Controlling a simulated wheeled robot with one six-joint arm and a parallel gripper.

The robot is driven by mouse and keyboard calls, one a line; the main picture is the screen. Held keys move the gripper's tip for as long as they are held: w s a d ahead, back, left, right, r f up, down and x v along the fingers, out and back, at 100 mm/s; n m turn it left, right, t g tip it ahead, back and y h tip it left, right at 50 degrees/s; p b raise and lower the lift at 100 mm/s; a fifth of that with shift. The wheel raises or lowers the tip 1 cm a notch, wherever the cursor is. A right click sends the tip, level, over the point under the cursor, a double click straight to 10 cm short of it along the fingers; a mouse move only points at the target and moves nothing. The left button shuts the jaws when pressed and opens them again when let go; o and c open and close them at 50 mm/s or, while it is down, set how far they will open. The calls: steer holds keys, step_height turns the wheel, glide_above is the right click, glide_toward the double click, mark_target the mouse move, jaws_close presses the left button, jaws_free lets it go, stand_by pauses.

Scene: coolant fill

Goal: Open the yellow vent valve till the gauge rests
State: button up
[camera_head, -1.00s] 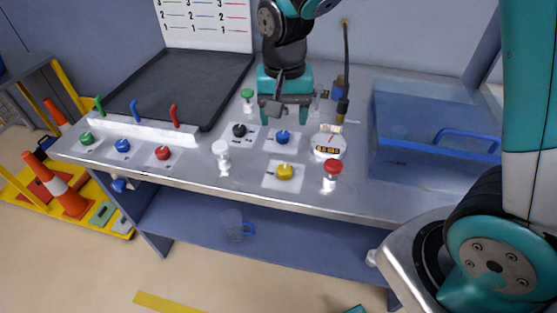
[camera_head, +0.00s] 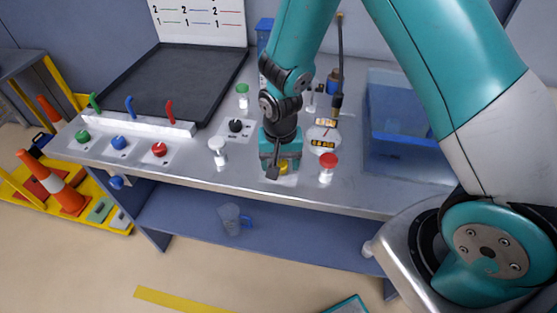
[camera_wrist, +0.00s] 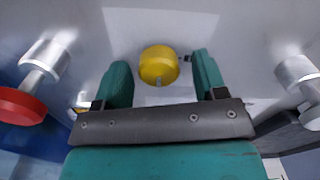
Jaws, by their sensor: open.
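The yellow vent valve (camera_head: 284,169) is a round knob on a pale plate at the front of the bench. In the head view my gripper (camera_head: 281,167) is over it and hides much of it. In the wrist view the yellow knob (camera_wrist: 158,62) shows between the tips of the two green fingers of my gripper (camera_wrist: 163,75). The fingers are apart, with a gap on each side of the knob. The gauge (camera_head: 322,142) is a round white dial with a small amber display, right of my gripper. Its reading is too small to make out.
A red-capped post (camera_head: 327,166) stands close right of the valve, a white-capped post (camera_head: 218,150) to its left. A black knob (camera_head: 236,126) is behind left. A blue clear tank (camera_head: 400,135) is at the right.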

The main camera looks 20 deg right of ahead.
steer(key=shift+c, duration=0.2)
steer(key=c, duration=0.9)
steer(key=shift+a, duration=0.1)
